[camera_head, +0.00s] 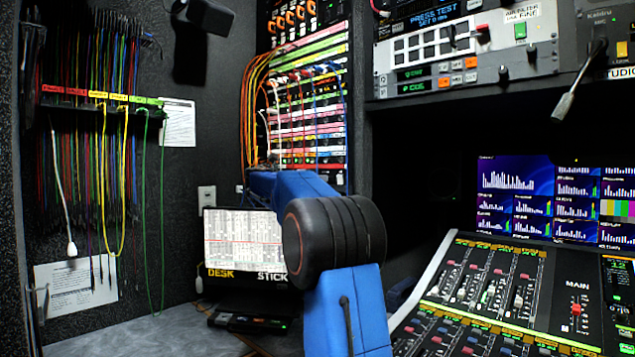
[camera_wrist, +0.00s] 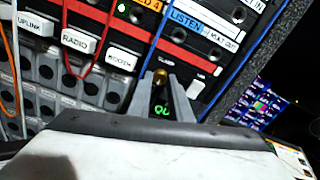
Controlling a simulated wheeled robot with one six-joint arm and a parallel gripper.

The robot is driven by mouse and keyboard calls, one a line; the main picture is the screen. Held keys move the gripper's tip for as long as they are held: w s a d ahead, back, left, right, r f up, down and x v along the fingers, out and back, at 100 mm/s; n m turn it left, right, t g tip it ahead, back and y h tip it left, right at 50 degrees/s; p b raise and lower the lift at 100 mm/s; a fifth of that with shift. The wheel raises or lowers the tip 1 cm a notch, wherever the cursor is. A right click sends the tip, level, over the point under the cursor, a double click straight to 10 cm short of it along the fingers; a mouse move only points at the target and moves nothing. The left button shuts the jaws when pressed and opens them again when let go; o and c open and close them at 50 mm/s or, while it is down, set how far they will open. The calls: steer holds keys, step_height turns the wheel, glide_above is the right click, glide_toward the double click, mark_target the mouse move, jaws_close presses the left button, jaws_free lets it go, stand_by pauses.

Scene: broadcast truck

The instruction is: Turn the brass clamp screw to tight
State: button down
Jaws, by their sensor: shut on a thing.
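The brass clamp screw (camera_wrist: 160,74) is a small gold-coloured knob on the front of the patch rack in the wrist view. My gripper (camera_wrist: 162,83) has one grey finger on each side of it, and the fingertips are closed on the screw. The screw's turn position is too small to read. In the head view my blue arm reaches toward the rack and hides the gripper and the screw.
Red, blue and orange patch cords hang close around the gripper in the wrist view, including a blue cord (camera_wrist: 146,62). The patch rack (camera_head: 307,150) stands beyond my arm. A sound desk (camera_head: 480,290) and a lit monitor wall (camera_head: 515,195) are at right.

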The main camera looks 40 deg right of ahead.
steer(key=shift+f, duration=0.15)
steer(key=c, duration=1.6)
jaws_free()
steer(key=shift+a, duration=0.1)
steer(key=a, duration=0.5)
steer(key=s+a, duration=0.1)
steer(key=a, duration=1.1)
steer(key=shift+s+a, duration=0.1)
steer(key=shift+s, duration=0.05)
